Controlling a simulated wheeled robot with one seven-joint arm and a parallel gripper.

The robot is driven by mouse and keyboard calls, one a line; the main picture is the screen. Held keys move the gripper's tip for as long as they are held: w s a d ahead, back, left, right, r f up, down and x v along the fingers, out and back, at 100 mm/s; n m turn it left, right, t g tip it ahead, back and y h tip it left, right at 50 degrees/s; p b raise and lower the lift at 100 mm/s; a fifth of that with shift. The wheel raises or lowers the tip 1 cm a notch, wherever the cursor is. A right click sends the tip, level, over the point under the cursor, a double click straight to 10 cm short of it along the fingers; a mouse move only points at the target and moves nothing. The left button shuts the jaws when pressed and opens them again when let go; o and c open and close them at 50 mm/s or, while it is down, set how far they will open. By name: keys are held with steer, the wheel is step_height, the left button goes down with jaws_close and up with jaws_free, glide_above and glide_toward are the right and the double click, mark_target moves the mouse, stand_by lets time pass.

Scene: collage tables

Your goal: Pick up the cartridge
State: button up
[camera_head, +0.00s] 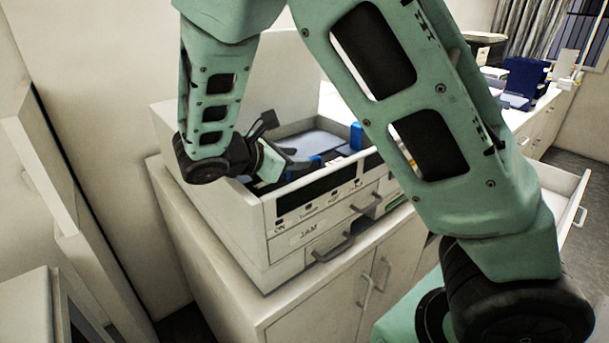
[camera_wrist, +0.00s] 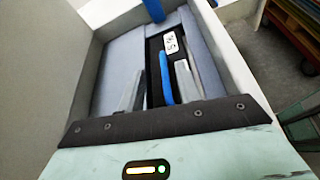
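The cartridge (camera_wrist: 154,62) looks like a narrow black block with a blue strip and a white printed label; it lies inside the open top of the white printer (camera_head: 235,217). My gripper (camera_wrist: 160,68) points down into the printer, and its two grey fingers are apart. In the wrist view the blue strip shows between the fingers, with the right finger over part of the black block. I cannot tell whether either finger touches it. In the head view my gripper (camera_head: 292,160) is inside the printer opening and partly hides what lies there.
Another blue part (camera_head: 356,135) stands at the printer's far right inner edge. The printer walls surround my gripper closely. The printer stands on a white cabinet (camera_head: 300,318). An open drawer (camera_head: 567,200) juts out at the right, and a blue chair (camera_head: 526,77) is farther back.

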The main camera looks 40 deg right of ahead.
mark_target(314, 158)
steer(key=p+x, duration=0.1)
steer(key=x, duration=0.1)
steer(key=p+x, duration=0.1)
steer(key=x, duration=0.1)
steer(key=shift+s+d+f, duration=0.1)
steer(key=shift+s+d, duration=0.15)
steer(key=shift+d+f, duration=0.15)
steer(key=shift+f, duration=0.05)
jaws_close()
steer(key=shift+w, duration=0.1)
steer(key=shift+r+b, duration=0.2)
steer(key=shift+b, duration=0.1)
